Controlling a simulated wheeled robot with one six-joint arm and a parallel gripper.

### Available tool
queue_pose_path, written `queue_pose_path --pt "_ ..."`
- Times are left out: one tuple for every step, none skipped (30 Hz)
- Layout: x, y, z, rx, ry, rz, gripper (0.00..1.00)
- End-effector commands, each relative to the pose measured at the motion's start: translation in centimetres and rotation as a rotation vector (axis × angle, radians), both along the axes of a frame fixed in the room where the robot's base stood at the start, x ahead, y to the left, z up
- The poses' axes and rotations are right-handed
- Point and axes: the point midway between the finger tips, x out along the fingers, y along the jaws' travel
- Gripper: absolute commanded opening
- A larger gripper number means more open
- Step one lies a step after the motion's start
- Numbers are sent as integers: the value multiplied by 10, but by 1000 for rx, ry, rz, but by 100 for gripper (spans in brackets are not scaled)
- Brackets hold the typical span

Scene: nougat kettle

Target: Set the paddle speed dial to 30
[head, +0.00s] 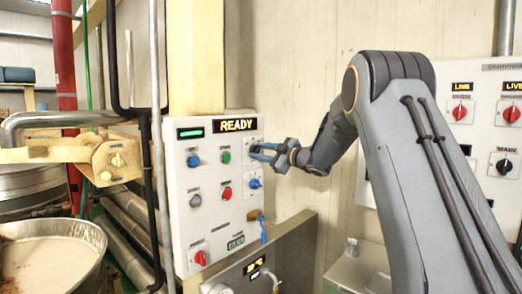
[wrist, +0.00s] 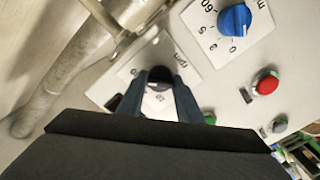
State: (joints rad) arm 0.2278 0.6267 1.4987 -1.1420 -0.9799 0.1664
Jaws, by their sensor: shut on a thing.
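The paddle speed dial (wrist: 160,73) is a dark round knob on a white square plate marked "rpm" in the wrist view. My gripper (wrist: 157,88) has one finger on each side of this knob and is shut on it. The fingers cover much of the plate, so the pointer and most scale numbers cannot be read. In the head view my gripper (head: 257,151) reaches from the right to the upper right of the white control panel (head: 215,243).
A blue timer-like dial (wrist: 234,19) is close by, and shows just below my gripper in the head view (head: 254,183). A red button (wrist: 265,84) and a green button (head: 226,157) are near. The display (head: 236,125) reads READY. An open kettle (head: 50,262) stands lower left.

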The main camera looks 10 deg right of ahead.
Motion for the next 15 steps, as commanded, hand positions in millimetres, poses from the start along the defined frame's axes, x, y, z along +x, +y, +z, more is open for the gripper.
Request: queue_pose_path --pt "0 -1 0 8 7 -2 10" --pt "0 -1 0 12 10 -2 10" --pt "0 -1 0 17 14 -2 10" --pt "0 -1 0 21 17 -2 10" --pt "0 -1 0 24 18 -2 10" --pt "0 -1 0 26 20 -2 10" --pt "0 -1 0 28 21 -2 10" --pt "0 -1 0 29 22 -2 10" --pt "0 -1 -1 29 22 -2 10" --pt "0 -1 -1 29 22 -2 10" --pt "0 -1 0 29 22 -2 10" --pt "0 -1 -1 29 22 -2 10" --pt "0 -1 0 29 22 -2 10" --pt "0 -1 -1 29 22 -2 10" --pt "0 -1 0 29 22 -2 10"
